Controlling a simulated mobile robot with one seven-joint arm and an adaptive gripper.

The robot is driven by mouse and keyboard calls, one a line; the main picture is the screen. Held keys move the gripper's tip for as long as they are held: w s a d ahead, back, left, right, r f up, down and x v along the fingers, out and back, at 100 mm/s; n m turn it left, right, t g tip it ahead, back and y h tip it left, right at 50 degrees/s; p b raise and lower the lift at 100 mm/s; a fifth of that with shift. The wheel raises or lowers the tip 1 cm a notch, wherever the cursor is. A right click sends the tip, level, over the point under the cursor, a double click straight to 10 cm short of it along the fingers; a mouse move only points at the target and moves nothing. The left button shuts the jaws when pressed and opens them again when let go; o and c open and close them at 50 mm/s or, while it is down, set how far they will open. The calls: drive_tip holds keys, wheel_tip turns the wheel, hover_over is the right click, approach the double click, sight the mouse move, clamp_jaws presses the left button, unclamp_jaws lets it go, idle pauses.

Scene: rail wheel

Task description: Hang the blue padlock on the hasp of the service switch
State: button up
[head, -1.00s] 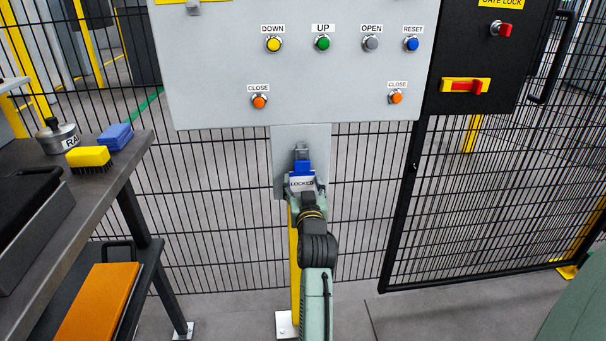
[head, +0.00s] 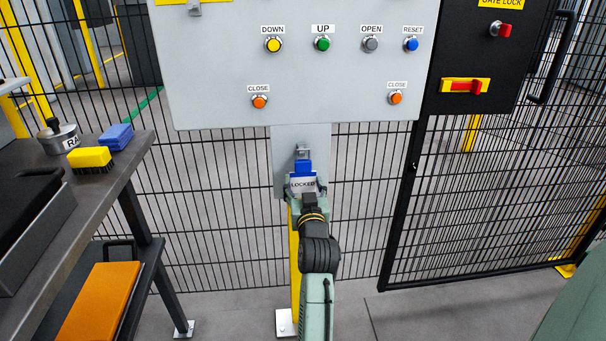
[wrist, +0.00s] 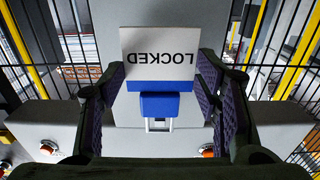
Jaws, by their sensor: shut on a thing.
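The blue padlock (head: 303,167) carries a white tag reading LOCKED (head: 302,185). My gripper (head: 304,190) is shut on the padlock at its tag and holds it in front of the grey plate below the control panel. In the wrist view the padlock (wrist: 160,105) and its tag (wrist: 165,50) show between the two fingers, the lettering upside down. A small grey metal piece, seemingly the hasp (head: 302,151), is just above the padlock in the head view. I cannot tell whether the shackle passes through it or only lines up with it.
The grey control panel (head: 220,70) with several buttons hangs just above. A mesh fence stands behind, and a black gate-lock box (head: 445,50) is at right. A dark bench (head: 110,200) at left bears a yellow brush (head: 89,157), a blue block (head: 116,136) and a round weight (head: 58,138).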

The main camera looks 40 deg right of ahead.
drive_tip(key=shift+s+a, duration=0.35)
drive_tip(key=shift+s, duration=0.2)
drive_tip(key=shift+v, duration=1.8)
